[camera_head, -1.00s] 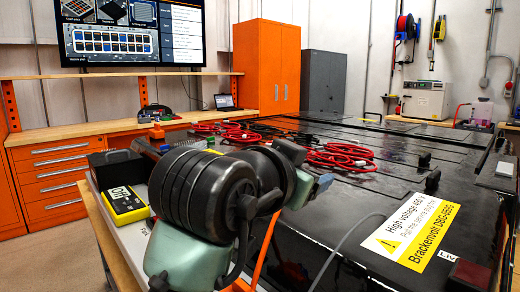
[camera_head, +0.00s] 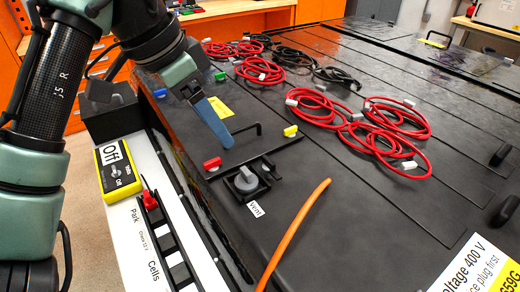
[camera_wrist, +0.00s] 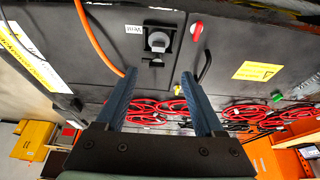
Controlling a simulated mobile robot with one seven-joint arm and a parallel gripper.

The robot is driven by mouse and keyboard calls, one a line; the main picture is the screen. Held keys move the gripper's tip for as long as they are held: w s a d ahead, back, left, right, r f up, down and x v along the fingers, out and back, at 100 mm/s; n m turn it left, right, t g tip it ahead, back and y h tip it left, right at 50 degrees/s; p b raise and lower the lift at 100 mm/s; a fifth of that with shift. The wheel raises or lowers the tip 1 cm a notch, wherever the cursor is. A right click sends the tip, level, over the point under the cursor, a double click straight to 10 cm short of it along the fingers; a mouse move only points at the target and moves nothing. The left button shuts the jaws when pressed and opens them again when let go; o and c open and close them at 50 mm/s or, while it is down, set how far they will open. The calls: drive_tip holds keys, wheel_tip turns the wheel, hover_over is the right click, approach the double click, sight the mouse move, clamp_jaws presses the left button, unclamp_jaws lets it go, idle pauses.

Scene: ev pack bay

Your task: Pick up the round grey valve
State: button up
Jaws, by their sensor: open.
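The round grey valve (camera_head: 246,179) sits in a black square mount on the dark pack lid, beside a small "Vent" label. It shows in the wrist view (camera_wrist: 158,42) near the top middle, beyond the fingertips. My gripper (camera_head: 228,143) is above the lid, up and left of the valve in the head view. In the wrist view my gripper (camera_wrist: 158,73) has its two blue fingers apart with nothing between them. The valve is apart from the fingers and fully visible.
An orange cable (camera_head: 295,235) runs right of the valve. A black handle (camera_head: 246,129), a red knob (camera_head: 212,164) and a yellow knob (camera_head: 290,131) stand close by. Red cable coils (camera_head: 395,130) lie farther back. A yellow "Off" meter (camera_head: 117,168) is left.

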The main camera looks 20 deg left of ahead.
hover_over(245, 171)
drive_tip(key=s+a, duration=0.2)
wheel_tip(245, 171, down, 7)
drive_tip(key=shift+d+r, duration=0.15)
drive_tip(key=shift+r, duration=0.05)
drive_tip(key=shift+p+x, duration=0.35)
drive_tip(key=shift+x, duration=2.5)
clamp_jaws()
